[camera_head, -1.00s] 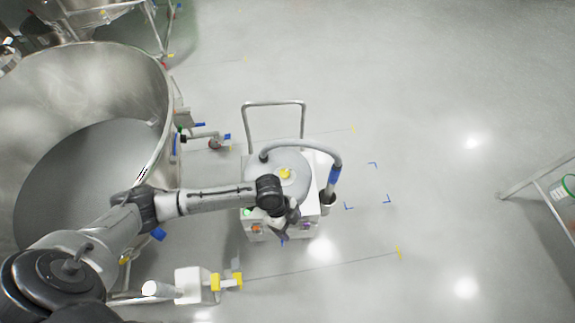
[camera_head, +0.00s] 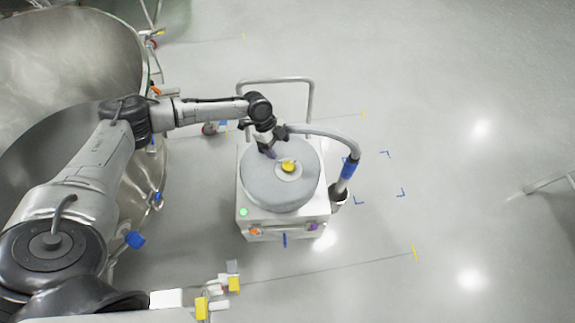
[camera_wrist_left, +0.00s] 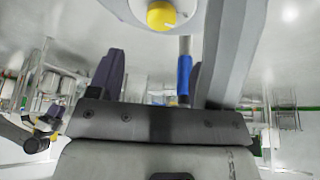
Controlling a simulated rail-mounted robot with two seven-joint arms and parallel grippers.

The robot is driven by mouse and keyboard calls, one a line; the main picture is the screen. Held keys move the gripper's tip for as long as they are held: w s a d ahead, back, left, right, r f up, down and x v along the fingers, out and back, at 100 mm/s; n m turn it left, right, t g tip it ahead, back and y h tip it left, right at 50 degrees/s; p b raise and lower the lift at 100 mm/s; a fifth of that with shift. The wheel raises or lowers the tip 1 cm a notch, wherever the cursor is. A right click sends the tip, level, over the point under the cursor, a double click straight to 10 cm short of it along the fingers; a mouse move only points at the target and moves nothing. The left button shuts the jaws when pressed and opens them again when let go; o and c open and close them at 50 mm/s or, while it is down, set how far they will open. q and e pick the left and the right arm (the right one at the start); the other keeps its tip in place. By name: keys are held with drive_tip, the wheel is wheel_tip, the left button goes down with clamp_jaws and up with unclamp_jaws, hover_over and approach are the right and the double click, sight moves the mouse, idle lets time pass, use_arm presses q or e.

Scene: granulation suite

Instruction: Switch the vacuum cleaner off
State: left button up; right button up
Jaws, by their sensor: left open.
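The vacuum cleaner (camera_head: 254,222) is a white box with a round grey lid (camera_head: 262,190) on top. A yellow knob (camera_head: 288,166) sits on a pale disc at the lid's middle. A small green light (camera_head: 243,212) glows at the front left corner of the box. My left gripper (camera_head: 271,153) is open and empty, just left of and behind the knob in the head view, apart from it in the picture. Its height above the lid is hard to tell. In the left wrist view the yellow knob (camera_wrist_left: 160,15) shows at the top, between the two fingers. My right gripper is out of view.
A grey hose with a blue cuff (camera_head: 349,168) curves round the right side of the cleaner. A metal push handle (camera_head: 311,95) stands behind it. Large steel vessels (camera_head: 70,50) fill the left. The floor to the right is clear, with blue corner marks.

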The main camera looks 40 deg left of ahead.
sight(288, 165)
use_arm(q)
drive_tip(key=b+x, duration=0.5)
drive_tip(key=x, duration=0.3)
drive_tip(key=shift+f, duration=0.35)
drive_tip(key=shift+w+d+f+b, duration=0.15)
drive_tip(key=shift+d+f+b, duration=0.15)
drive_tip(key=shift+f+b, duration=0.45)
drive_tip(key=shift+r, duration=0.1)
drive_tip(key=c, duration=0.9)
drive_tip(key=shift+c, duration=0.2)
